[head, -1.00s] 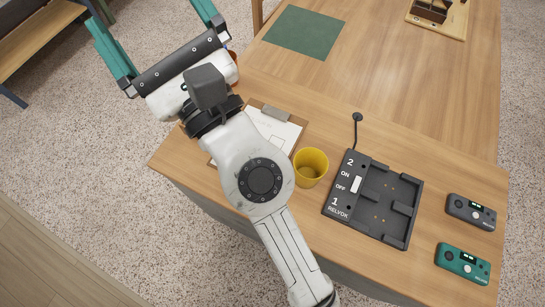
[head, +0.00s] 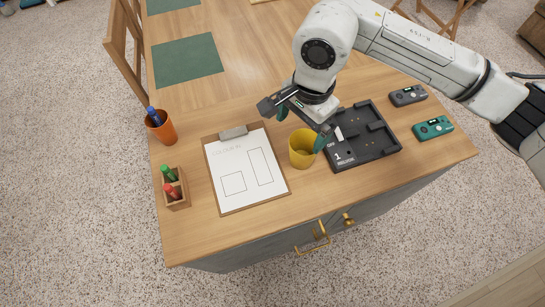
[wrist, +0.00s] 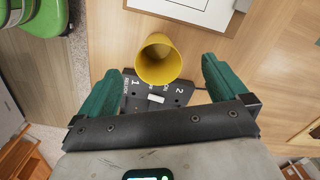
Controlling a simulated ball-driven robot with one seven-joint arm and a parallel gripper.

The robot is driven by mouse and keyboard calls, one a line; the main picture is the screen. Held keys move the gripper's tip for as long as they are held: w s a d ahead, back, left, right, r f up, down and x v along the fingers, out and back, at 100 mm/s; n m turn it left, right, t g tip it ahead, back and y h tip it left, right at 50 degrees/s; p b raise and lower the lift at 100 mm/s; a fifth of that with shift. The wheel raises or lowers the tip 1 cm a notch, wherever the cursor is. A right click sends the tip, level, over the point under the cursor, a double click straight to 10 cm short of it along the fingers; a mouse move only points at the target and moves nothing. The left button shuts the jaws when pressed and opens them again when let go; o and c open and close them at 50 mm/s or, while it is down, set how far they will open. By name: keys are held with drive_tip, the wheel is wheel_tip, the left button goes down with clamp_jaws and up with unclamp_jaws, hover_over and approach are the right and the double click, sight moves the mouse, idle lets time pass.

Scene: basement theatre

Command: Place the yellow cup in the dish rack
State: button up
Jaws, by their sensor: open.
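The yellow cup (head: 302,148) stands upright on the wooden desk, between the clipboard and the black charging dock. In the wrist view the cup (wrist: 158,60) shows its open mouth, just beyond and between my fingertips. My gripper (head: 302,127) is open, its green-tipped fingers on either side of the cup in the head view. In the wrist view my gripper (wrist: 162,72) has its two green fingers wide apart with nothing held. I cannot tell whether a finger touches the cup. No dish rack is seen in either view.
A clipboard (head: 230,178) lies left of the cup. The black dock (head: 370,148) is close on its right, with grey (head: 408,95) and green (head: 433,128) devices beyond. An orange pen cup (head: 160,130) and a wooden marker holder (head: 178,195) stand at the left edge.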

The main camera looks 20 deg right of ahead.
sight(304, 148)
drive_tip(key=shift+h, duration=0.3)
drive_tip(key=shift+w+d+f+p, duration=0.1)
drive_tip(key=shift+d+f+p, duration=0.25)
drive_tip(key=shift+f, duration=1.5)
drive_tip(key=shift+w+d+f+p, duration=0.1)
drive_tip(key=shift+d+f+p, duration=0.25)
drive_tip(key=shift+f, duration=1.45)
drive_tip(key=shift+w+d+f+p, duration=0.1)
drive_tip(key=shift+d+f+p, duration=0.25)
drive_tip(key=shift+f, duration=1.5)
drive_tip(key=shift+c, duration=0.3)
drive_tip(key=c, duration=0.9)
drive_tip(key=shift+r, duration=0.1)
drive_tip(key=shift+c, duration=0.2)
